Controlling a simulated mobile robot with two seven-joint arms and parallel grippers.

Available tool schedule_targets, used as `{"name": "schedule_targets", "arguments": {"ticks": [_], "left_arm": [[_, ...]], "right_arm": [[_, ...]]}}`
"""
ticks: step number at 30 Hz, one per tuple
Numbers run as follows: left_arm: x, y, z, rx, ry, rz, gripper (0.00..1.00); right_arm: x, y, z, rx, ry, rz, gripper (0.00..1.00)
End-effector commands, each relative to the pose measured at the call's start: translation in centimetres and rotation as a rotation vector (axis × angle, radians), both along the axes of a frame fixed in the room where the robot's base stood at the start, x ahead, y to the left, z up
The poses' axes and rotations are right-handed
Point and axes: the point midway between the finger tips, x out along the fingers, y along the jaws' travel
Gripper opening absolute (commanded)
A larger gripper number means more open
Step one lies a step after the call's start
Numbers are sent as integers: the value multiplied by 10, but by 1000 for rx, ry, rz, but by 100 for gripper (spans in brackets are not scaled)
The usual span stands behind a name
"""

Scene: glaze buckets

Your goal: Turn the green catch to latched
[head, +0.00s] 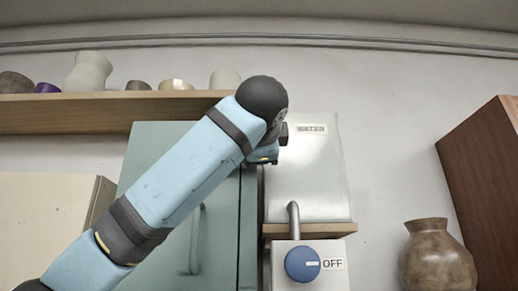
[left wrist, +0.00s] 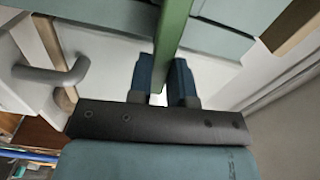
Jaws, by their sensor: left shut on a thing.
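The green catch (left wrist: 172,38) is a narrow green bar running from the top edge of the left wrist view down between my fingers. My left gripper (left wrist: 162,80) is shut on it, with one dark blue finger on each side. In the head view my left arm reaches up from the lower left, and its wrist hides most of the gripper (head: 267,154) and the catch. The catch's latched or unlatched position cannot be told. My right gripper is in neither view.
A green cabinet (head: 150,150) stands behind my arm. Right of it are a white box labelled WATER (head: 310,175), a grey pipe (head: 294,220) and a blue knob (head: 302,264) marked OFF. A brown vase (head: 437,262) and wooden cabinet (head: 490,180) stand at right. A shelf (head: 80,112) holds several pots.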

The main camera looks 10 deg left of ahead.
Motion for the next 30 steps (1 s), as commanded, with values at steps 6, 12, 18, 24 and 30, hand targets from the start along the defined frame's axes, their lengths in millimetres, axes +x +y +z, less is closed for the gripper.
{"name": "schedule_targets", "arguments": {"ticks": [6,12,18,24,30], "left_arm": [[0,-1,-2,79,16,-1,0],[0,-1,-3,109,22,-1,0],[0,-1,-3,114,23,-1,0],[0,-1,-3,114,24,-1,21],[0,0,-3,113,24,-1,45]], "right_arm": [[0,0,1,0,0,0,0],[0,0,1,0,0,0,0],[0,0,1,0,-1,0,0],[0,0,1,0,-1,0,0],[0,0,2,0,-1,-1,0]]}}
